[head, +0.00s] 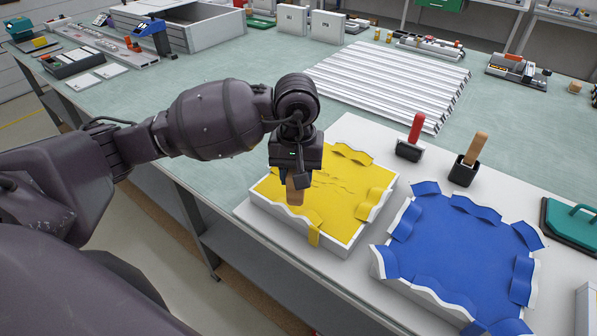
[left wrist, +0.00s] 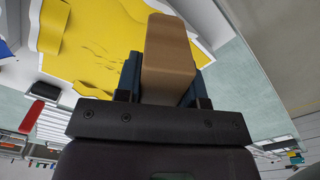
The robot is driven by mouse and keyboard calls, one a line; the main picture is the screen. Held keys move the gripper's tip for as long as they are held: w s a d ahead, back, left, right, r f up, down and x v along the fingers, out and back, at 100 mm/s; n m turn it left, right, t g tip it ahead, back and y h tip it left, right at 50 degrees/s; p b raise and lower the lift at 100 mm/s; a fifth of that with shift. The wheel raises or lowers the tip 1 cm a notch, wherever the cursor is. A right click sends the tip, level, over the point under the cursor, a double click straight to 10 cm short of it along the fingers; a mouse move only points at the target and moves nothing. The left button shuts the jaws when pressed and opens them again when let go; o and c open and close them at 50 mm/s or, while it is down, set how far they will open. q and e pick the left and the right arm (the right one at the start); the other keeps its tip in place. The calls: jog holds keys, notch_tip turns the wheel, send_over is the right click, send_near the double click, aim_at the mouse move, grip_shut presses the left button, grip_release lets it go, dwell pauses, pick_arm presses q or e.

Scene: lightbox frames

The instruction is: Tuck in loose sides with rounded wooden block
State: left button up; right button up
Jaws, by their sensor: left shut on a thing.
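My left gripper (head: 296,172) is shut on a rounded wooden block (head: 295,193), held upright over the near left part of the yellow sheet. The block also shows between the fingers in the left wrist view (left wrist: 168,60). The yellow sheet (head: 335,200) lies in a white frame (head: 280,228), with wrinkles in its middle and loose flaps on its far, right and near sides. A blue sheet (head: 455,245) lies in a second white frame (head: 425,296) to the right, with loose wavy flaps around its edges. I cannot tell whether the block touches the yellow sheet. My right gripper is not in view.
A red-handled tool (head: 415,130) and a wooden-handled tool in a black holder (head: 468,160) stand behind the frames. Ribbed white profiles (head: 390,80) lie further back. A green-handled tool (head: 570,222) is at the right.

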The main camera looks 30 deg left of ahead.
pick_arm(q)
jog(key=shift+f+b, duration=0.65)
jog(key=shift+f, duration=2.1)
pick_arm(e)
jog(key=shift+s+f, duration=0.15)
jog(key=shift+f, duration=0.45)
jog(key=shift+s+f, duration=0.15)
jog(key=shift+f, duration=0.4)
pick_arm(q)
jog(key=shift+f, duration=0.15)
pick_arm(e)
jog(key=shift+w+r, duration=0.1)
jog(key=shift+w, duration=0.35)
pick_arm(q)
jog(key=shift+f+b, duration=0.1)
jog(key=shift+b, duration=0.2)
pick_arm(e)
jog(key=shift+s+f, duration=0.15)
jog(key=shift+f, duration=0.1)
pick_arm(q)
jog(key=shift+f, duration=0.15)
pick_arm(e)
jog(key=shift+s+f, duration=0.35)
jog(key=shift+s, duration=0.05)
pick_arm(q)
jog(key=shift+f, duration=0.2)
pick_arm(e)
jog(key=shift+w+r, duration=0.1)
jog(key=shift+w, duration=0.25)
